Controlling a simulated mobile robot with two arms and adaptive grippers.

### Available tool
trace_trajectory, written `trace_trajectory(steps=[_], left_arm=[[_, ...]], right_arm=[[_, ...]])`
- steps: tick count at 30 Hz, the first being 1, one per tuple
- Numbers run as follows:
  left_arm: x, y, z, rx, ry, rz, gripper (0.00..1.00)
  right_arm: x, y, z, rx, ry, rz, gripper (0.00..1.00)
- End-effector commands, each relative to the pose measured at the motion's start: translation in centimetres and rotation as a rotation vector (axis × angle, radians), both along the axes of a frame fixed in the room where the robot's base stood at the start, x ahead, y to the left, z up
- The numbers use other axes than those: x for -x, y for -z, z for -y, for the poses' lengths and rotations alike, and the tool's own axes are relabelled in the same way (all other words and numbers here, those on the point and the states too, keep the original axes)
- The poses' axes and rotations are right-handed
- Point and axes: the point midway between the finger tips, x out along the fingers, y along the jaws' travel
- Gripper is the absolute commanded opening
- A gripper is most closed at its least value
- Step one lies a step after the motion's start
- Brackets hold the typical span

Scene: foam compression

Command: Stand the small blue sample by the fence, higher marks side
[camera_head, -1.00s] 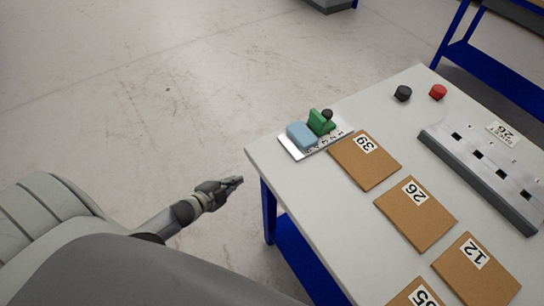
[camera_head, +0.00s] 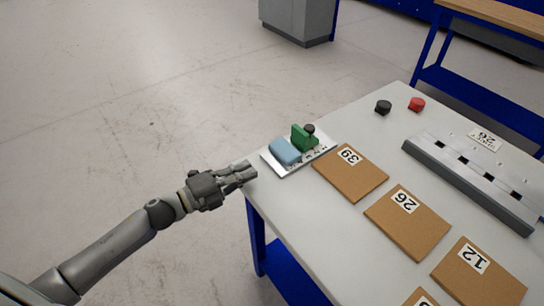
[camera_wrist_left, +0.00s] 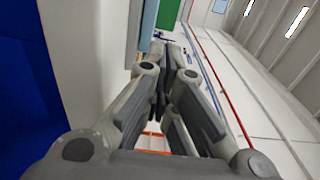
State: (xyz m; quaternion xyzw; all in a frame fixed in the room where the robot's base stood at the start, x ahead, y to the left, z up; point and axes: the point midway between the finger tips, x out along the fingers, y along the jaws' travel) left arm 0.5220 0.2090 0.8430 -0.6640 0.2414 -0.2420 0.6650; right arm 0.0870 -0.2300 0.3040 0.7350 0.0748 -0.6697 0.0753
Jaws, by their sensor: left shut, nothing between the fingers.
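The small blue sample (camera_head: 285,151) lies on a light metal plate (camera_head: 291,170) at the table's left corner. A green block (camera_head: 303,138) with a black knob (camera_head: 309,129) stands beside it on the plate, with dark marks along the plate's near side. My left gripper (camera_head: 250,172) is shut and empty, just off the table's left edge and a little left of the plate. In the left wrist view its fingers (camera_wrist_left: 168,52) are together, with a bit of blue (camera_wrist_left: 149,22) and green (camera_wrist_left: 164,14) beyond. My right gripper is not in view.
Brown numbered boards (camera_head: 350,178) lie in a row on the white table (camera_head: 330,215), right of the plate. A grey slotted fixture (camera_head: 468,185), a black knob (camera_head: 383,107) and a red knob (camera_head: 416,104) are farther right. Open floor lies left.

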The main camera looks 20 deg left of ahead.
Motion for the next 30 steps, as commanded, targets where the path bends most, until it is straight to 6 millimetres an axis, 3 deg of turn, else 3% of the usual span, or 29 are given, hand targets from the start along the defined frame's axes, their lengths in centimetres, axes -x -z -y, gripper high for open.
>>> trace_trajectory(steps=[9,15,30], left_arm=[[-4.4,-0.2,3.6,0.003,-0.001,0.001,0.00],[-6.2,-0.1,5.1,0.002,-0.002,-0.001,0.00],[-6.7,0.0,5.6,0.002,-0.001,-0.001,0.00]], right_arm=[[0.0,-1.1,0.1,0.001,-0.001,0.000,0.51],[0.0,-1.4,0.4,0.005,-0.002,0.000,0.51],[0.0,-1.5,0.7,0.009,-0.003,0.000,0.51]])
